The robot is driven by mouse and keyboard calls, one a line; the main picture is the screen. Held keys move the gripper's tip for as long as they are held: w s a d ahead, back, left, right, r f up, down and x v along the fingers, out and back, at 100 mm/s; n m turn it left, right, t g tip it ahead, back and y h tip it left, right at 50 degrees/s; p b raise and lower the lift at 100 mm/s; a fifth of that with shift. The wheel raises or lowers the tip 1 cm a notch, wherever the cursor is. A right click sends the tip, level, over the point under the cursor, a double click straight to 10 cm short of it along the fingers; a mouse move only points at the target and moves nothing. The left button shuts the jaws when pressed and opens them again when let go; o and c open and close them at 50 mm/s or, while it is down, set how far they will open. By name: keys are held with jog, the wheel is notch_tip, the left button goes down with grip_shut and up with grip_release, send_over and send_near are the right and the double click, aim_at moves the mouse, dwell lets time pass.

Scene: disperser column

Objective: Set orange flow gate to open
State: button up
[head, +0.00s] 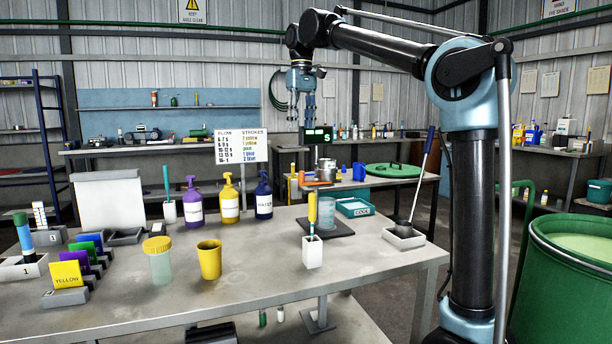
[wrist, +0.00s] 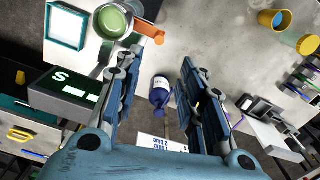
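In the wrist view the orange gate (wrist: 149,32) sticks out beside the pot (wrist: 112,22), which has green contents. Whether the gate is open or closed cannot be told. My gripper (head: 303,122) hangs above and behind the front table, pointing down, well above the gate. In the wrist view my gripper (wrist: 158,64) has its fingers apart with nothing between them; the gate lies beyond the left fingertip.
A dark display box (head: 318,136) with a green S stands by the pot. A teal tray (head: 355,207) and a green lid (head: 393,170) lie to the right.

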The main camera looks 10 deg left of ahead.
send_near(302, 183)
jog(key=f, duration=0.4)
jog(key=w+f, duration=0.1)
jog(key=f, duration=0.2)
jog(key=shift+a, duration=0.1)
jog(key=shift+c, duration=0.2)
